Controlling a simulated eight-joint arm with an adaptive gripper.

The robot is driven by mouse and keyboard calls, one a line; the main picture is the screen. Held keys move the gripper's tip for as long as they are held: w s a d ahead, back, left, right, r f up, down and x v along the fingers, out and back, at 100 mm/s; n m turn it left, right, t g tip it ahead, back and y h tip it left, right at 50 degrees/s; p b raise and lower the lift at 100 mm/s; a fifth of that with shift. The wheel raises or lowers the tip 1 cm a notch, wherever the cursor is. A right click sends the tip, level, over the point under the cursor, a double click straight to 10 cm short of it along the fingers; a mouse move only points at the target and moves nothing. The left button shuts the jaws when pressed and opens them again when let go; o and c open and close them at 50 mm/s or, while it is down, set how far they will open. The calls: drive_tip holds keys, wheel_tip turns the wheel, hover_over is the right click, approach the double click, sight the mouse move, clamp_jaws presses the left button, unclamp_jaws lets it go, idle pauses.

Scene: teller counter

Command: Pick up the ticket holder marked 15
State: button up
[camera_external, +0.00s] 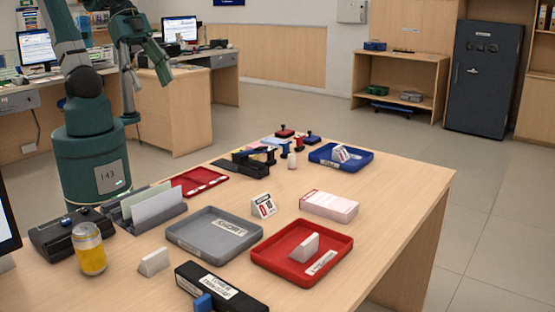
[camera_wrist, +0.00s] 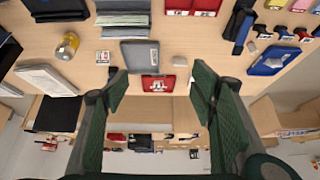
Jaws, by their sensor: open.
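A small white tent-shaped holder (camera_external: 263,206) with red and black print stands on the counter between the grey tray and the pink-and-white stack. Its number is too small to read surely. A small pale piece right of the grey tray in the wrist view (camera_wrist: 180,61) appears to be the same holder. Other small white holders are a plain one (camera_external: 154,262) at the front left, one in the red tray (camera_external: 304,247) and one in the blue tray (camera_external: 340,153); no 15 is readable on them. My gripper (camera_external: 150,80) is open and empty, high behind the counter; its fingers frame the wrist view (camera_wrist: 160,77).
The grey tray (camera_external: 190,244) and red tray (camera_external: 269,268) flank the front middle. A pink-and-white stack (camera_external: 328,206) stands right of the tented holder. A yellow can (camera_external: 89,249), grey file rack (camera_external: 128,219) and black box (camera_external: 222,292) crowd the left and front. The right side is clear.

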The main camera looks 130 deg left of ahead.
drive_tip(key=w+a+g, duration=0.2)
drive_tip(key=w, duration=0.8)
drive_tip(key=g, duration=0.4)
hover_over(262, 199)
drive_tip(key=shift+m, duration=0.4)
drive_tip(key=f, duration=1.5)
drive_tip(key=f+p, duration=0.1)
drive_tip(key=f, duration=0.7)
drive_tip(key=shift+s+d+f, duration=0.2)
drive_tip(key=shift+s+f, duration=0.1)
drive_tip(key=shift+w+a+f, duration=0.15)
drive_tip(key=shift+w+f, duration=0.1)
drive_tip(key=shift+f, duration=0.45)
drive_tip(key=shift+f, duration=1.3)
